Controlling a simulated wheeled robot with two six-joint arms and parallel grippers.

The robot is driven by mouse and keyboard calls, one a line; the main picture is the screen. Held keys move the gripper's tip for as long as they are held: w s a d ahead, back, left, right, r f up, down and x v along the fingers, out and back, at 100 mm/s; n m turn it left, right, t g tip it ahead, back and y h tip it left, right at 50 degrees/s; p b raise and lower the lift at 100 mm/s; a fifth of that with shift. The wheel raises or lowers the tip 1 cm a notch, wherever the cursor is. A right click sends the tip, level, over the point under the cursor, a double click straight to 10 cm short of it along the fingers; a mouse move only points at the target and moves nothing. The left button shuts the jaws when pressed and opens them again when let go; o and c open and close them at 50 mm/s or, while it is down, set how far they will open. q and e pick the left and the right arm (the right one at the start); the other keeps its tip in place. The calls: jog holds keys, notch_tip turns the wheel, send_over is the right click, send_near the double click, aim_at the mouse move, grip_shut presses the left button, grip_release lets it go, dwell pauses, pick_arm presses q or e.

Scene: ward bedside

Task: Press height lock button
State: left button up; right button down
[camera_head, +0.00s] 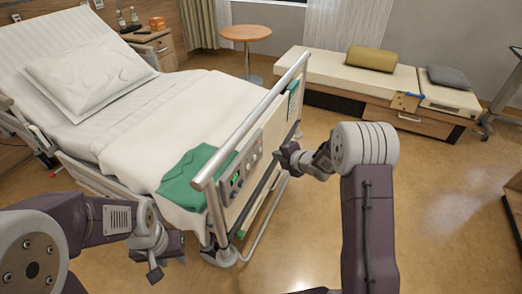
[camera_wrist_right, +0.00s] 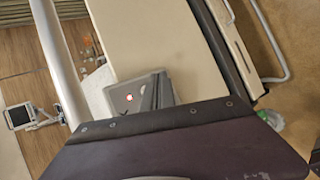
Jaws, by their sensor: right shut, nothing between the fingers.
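The hospital bed's footboard (camera_head: 272,125) carries a control panel (camera_head: 243,170) with small buttons and a green-lit part on its outer face. My right gripper (camera_head: 281,159) is in front of the footboard, to the right of that panel. In the right wrist view, the shut, empty fingers (camera_wrist_right: 160,91) are beside a grey plate (camera_wrist_right: 119,94) with a red-lit round spot (camera_wrist_right: 131,98). I cannot tell whether they touch it, or which button is the height lock. My left gripper (camera_head: 166,264) is open and empty, low by the near bed corner.
A metal rail (camera_head: 250,120) runs along the top of the footboard. A green blanket (camera_head: 190,178) lies over the bed's end. A bench (camera_head: 370,85) with cushions stands at the back right, and a round table (camera_head: 245,33) behind the bed.

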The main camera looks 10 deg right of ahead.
jog(key=shift+s+d, duration=0.6)
jog(key=shift+d, duration=0.3)
jog(key=s+d+r+p, duration=0.2)
jog(key=s+d, duration=0.2)
jog(key=d, duration=0.2)
jog(key=shift+s+d+p, duration=0.25)
jog(key=shift+d+p, duration=0.05)
jog(key=shift+p, duration=0.1)
jog(key=shift+a, duration=0.1)
